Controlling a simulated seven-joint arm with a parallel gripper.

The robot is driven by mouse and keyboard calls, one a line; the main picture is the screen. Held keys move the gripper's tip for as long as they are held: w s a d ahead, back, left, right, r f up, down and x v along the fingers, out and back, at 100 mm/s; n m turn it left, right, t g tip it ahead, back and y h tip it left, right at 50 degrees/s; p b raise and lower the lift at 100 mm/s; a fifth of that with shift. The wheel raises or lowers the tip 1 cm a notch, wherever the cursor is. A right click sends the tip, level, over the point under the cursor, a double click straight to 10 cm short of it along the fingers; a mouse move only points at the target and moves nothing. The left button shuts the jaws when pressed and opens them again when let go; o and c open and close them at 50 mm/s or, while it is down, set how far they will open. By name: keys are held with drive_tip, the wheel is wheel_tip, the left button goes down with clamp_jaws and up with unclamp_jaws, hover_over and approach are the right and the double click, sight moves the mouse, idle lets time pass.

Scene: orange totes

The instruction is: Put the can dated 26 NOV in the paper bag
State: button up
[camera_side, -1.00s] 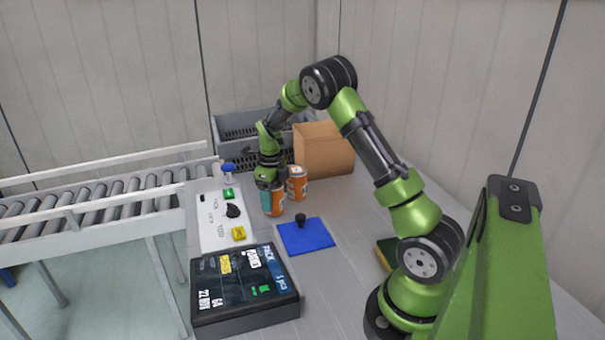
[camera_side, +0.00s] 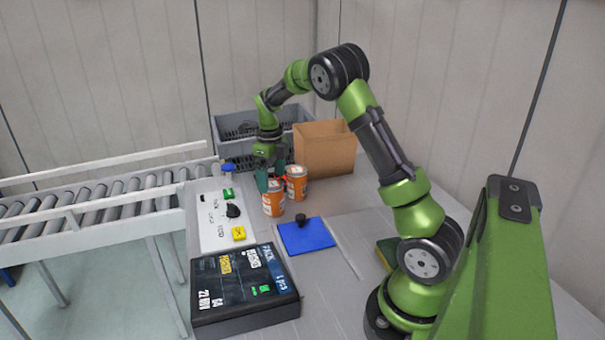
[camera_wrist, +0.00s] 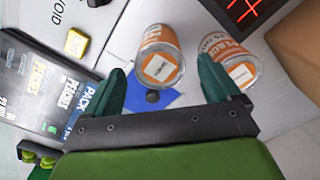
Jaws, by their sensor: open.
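Two orange cans with pale lids stand close together on the grey table. The front can (camera_side: 273,203) shows in the wrist view (camera_wrist: 152,42) with an orange-bordered label on its lid. The rear can (camera_side: 297,185) is just behind and to the right, and it shows in the wrist view (camera_wrist: 232,48). The dates on the lids are too small to read. My gripper (camera_side: 268,182) is open and empty, its teal fingertips just above the front can; in the wrist view its fingers (camera_wrist: 165,82) are spread apart. The brown paper bag (camera_side: 325,152) stands open behind the cans.
A grey crate (camera_side: 238,150) stands behind the gripper. A blue mat (camera_side: 308,238) with a black knob lies in front of the cans. A control panel (camera_side: 217,238) and a dark screen box (camera_side: 245,300) are at left, beside a roller conveyor (camera_side: 90,205).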

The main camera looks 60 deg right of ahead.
wheel_tip(320, 180, up, 9)
drive_tip(key=s+a+r+n+t, duration=0.2)
drive_tip(key=s+a+r+n, duration=0.1)
drive_tip(key=a+r+n, duration=0.3)
drive_tip(key=s+a+r+n+t+y, duration=0.1)
drive_tip(key=s+a+r+n+t, duration=0.1)
drive_tip(key=s+a+n, duration=0.7)
drive_tip(key=a+n+t, duration=0.1)
drive_tip(key=a+n, duration=0.3)
drive_tip(key=n, duration=0.3)
drive_tip(key=shift+s+a+r+y, duration=0.15)
drive_tip(key=shift+s+a+y, duration=0.2)
drive_tip(key=shift+y, duration=0.05)
drive_tip(key=s+a+n, duration=0.1)
drive_tip(key=s+n, duration=0.1)
drive_tip(key=n, duration=0.1)
drive_tip(key=s+a+f+n+t, duration=0.1)
drive_tip(key=s+a+n, duration=0.1)
drive_tip(key=n, duration=0.1)
drive_tip(key=s+a+f+n+t, duration=0.1)
drive_tip(key=s+n, duration=0.1)
drive_tip(key=n, duration=0.1)
drive_tip(key=shift+a+f, duration=0.15)
drive_tip(key=shift+a, duration=0.1)
drive_tip(key=shift+c, duration=1)
drive_tip(key=shift+s+f, duration=0.1)
drive_tip(key=shift+c, duration=0.4)
